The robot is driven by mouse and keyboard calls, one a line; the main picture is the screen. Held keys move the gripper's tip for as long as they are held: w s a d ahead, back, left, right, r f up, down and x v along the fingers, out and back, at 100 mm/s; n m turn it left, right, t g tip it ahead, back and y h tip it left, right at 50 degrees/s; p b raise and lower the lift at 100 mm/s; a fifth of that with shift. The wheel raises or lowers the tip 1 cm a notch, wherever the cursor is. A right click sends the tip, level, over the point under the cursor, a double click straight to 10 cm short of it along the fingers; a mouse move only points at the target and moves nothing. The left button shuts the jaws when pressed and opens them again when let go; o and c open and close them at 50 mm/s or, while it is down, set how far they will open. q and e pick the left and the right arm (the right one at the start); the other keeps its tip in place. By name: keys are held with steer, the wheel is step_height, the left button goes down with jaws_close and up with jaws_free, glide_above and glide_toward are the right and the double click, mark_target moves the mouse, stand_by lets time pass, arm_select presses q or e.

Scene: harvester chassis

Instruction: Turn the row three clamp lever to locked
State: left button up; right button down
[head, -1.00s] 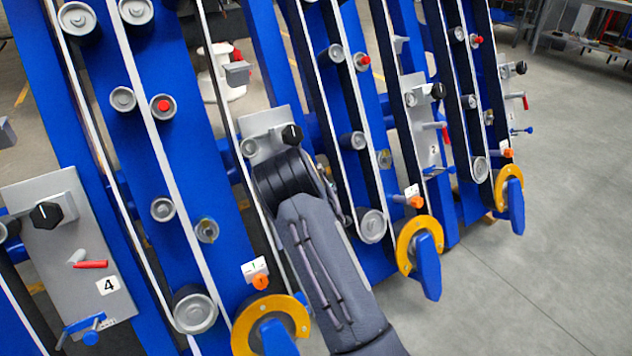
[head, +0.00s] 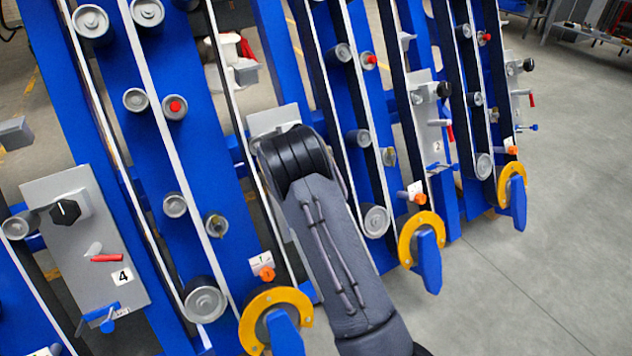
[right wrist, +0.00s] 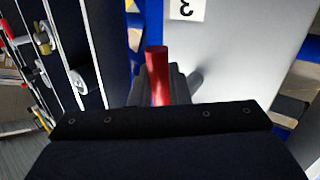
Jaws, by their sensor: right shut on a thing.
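The row three plate shows in the right wrist view (right wrist: 235,60), with an upside-down "3" label (right wrist: 187,9). A red lever (right wrist: 156,60) stands in front of the plate. My right gripper (right wrist: 160,88) is shut on this lever, its dark fingers on both sides and the red end showing beyond them. A grey stub (right wrist: 195,80) lies just right of the fingers. In the head view, only the upper part of the row three plate (head: 272,119) shows; my right arm hides its lever and knob. My left gripper is out of view.
The row four plate (head: 60,225) has a black knob, a red lever (head: 107,257) and a blue handle (head: 100,315). The row two plate (head: 424,95) stands to the right. Blue beams, belts, rollers and yellow guards (head: 410,240) surround my arm. Floor at right is clear.

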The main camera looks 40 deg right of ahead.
steer(key=shift+a+m+g+p, duration=0.15)
steer(key=shift+m+g+p, duration=0.15)
steer(key=shift+m, duration=0.1)
steer(key=shift+f, duration=0.1)
steer(key=c, duration=1.4)
jaws_free()
steer(key=shift+c, duration=0.2)
steer(key=shift+a, duration=0.1)
steer(key=p+v, duration=0.2)
steer(key=v, duration=0.5)
steer(key=shift+s+r, duration=0.3)
